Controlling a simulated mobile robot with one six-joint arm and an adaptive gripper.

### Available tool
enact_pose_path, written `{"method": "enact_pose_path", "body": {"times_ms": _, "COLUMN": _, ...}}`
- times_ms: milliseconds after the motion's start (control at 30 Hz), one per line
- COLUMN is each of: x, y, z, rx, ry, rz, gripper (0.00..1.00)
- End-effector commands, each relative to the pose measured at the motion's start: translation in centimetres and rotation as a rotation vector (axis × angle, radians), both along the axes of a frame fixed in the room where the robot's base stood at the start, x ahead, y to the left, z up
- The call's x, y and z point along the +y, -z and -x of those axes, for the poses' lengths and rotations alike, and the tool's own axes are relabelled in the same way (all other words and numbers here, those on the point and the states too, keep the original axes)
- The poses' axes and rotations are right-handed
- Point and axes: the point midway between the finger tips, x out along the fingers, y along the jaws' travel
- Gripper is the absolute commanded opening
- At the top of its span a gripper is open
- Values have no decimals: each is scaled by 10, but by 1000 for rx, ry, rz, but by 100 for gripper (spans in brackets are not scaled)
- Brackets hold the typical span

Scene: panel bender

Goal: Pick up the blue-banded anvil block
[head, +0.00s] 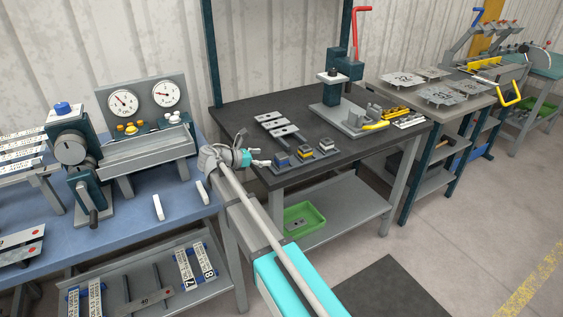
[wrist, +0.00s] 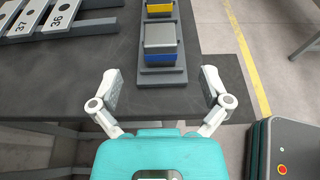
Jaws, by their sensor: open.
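The blue-banded anvil block (wrist: 160,42) is a grey block with a blue band on its near side, in the wrist view. It sits at the near end of a dark grey rack (wrist: 164,78) on the dark table. In the head view the blue-banded block (head: 282,160) is at the front left end of the row. My gripper (wrist: 163,88) is open and empty, its two fingers spread left and right of the rack's near end, short of the block. In the head view my gripper (head: 264,161) is at the table's front left edge, just left of the block.
A yellow-banded block (wrist: 160,8) sits right behind on the same rack. Flat numbered plates (wrist: 63,12) lie to the left. A press (head: 345,75) stands farther back on the table. A green bin (head: 304,220) is on the shelf below. A blue bench (head: 130,215) is at left.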

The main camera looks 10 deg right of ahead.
Motion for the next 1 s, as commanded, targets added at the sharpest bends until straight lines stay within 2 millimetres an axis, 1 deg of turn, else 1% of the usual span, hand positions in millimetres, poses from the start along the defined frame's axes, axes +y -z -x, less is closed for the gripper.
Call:
{"method": "enact_pose_path", "body": {"times_ms": 167, "x": -1, "y": 0, "z": 0, "rx": 0, "ry": 0, "rz": 0, "gripper": 97}}
{"method": "enact_pose_path", "body": {"times_ms": 267, "x": -5, "y": 2, "z": -1, "rx": 0, "ry": 1, "rz": 0, "gripper": 97}}
{"method": "enact_pose_path", "body": {"times_ms": 367, "x": -13, "y": 5, "z": -4, "rx": 0, "ry": 1, "rz": 0, "gripper": 97}}
{"method": "enact_pose_path", "body": {"times_ms": 700, "x": -49, "y": 18, "z": -16, "rx": 0, "ry": 1, "rz": 0, "gripper": 97}}
{"method": "enact_pose_path", "body": {"times_ms": 800, "x": -55, "y": 19, "z": -18, "rx": 0, "ry": 1, "rz": 0, "gripper": 97}}
{"method": "enact_pose_path", "body": {"times_ms": 1000, "x": -57, "y": 18, "z": -19, "rx": 0, "ry": -1, "rz": 0, "gripper": 97}}
